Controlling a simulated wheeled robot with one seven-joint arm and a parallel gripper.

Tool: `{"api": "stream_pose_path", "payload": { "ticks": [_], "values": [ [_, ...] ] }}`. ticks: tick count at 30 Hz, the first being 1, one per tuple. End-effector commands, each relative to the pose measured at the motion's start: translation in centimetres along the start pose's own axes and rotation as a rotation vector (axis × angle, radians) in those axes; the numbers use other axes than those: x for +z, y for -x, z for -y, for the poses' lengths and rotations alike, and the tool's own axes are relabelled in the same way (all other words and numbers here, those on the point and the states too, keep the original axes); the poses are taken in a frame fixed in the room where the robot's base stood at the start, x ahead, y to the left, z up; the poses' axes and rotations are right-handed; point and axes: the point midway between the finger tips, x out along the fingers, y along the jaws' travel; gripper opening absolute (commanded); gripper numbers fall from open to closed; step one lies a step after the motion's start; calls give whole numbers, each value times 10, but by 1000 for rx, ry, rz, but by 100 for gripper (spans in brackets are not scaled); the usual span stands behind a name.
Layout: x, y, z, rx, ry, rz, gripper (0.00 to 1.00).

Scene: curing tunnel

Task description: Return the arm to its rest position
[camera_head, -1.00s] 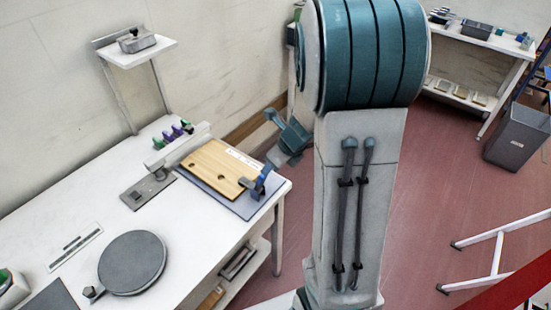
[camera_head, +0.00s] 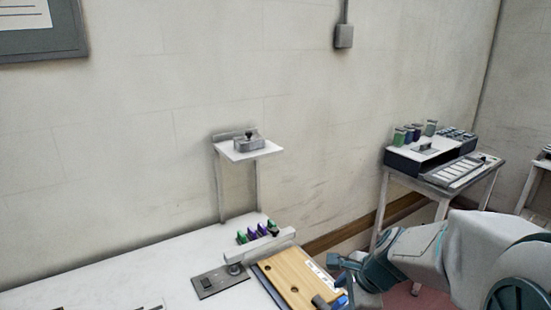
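My arm reaches in from the lower right corner, grey with teal joints. My gripper (camera_head: 342,266) is at its left end, by the right edge of the wooden board (camera_head: 292,277) on the white table (camera_head: 120,269). I cannot tell whether it touches the board or is above or beside it. Its fingers are small and seen at an angle, so whether they are open or shut is unclear. I see nothing clearly held in it.
A raised shelf (camera_head: 233,155) carries a grey device (camera_head: 249,143). Green and purple pieces (camera_head: 258,231) stand behind a pale bar (camera_head: 268,246). A side table (camera_head: 405,176) with jars and a keypad stands behind my arm.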

Motion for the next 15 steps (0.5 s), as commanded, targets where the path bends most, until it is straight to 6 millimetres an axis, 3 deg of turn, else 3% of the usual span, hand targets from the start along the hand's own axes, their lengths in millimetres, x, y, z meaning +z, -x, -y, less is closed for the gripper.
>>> {"api": "stream_pose_path", "payload": {
  "ticks": [3, 9, 15],
  "values": [
    [17, 16, -27, 22, 406, -24, 49],
    [27, 43, -72, 101, 1059, -109, 49],
    [22, 61, -101, 199, 1496, -196, 49]
  ]
}}
